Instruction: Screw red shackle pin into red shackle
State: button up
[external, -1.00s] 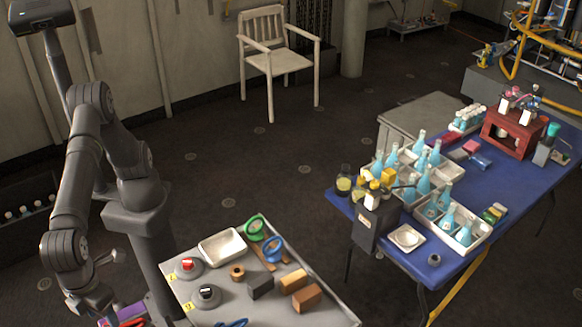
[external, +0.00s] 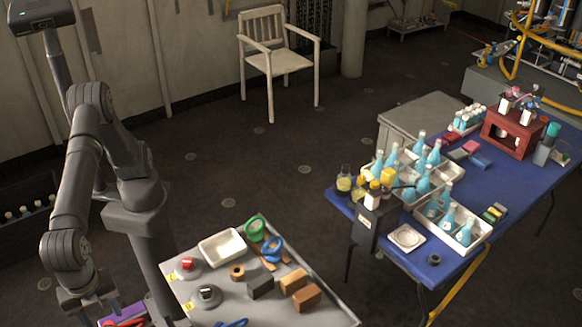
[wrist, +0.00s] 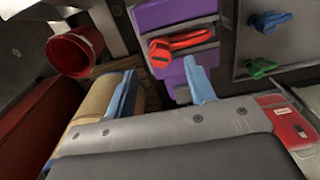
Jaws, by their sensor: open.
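A red shackle part (wrist: 180,43), a rounded piece with a bar, lies on a purple block (wrist: 172,14) at the top middle of the wrist view. I cannot tell whether it is the pin or the shackle, or whether both are there. The purple block also shows at the bottom left of the external view (external: 126,311). My gripper (wrist: 160,88) is open, with its two pale blue fingers apart and nothing between them. It is near the purple block, apart from the red part. In the external view my gripper (external: 82,303) hangs low, left of the block.
Blue (wrist: 268,20) and green (wrist: 261,68) parts lie on a grey surface at the right of the wrist view. A red cup-like container (wrist: 76,51) is at left. The grey table (external: 230,297) holds a white tray (external: 222,247), blocks and rings.

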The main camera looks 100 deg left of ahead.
aim_at(126, 310)
jog(key=n, duration=0.6)
jog(key=shift+n, duration=0.3)
jog(key=n, duration=0.6)
jog(key=shift+f, duration=0.1)
jog(key=shift+f, duration=0.9)
jog(key=shift+f, duration=0.15)
jog(key=shift+f, duration=0.85)
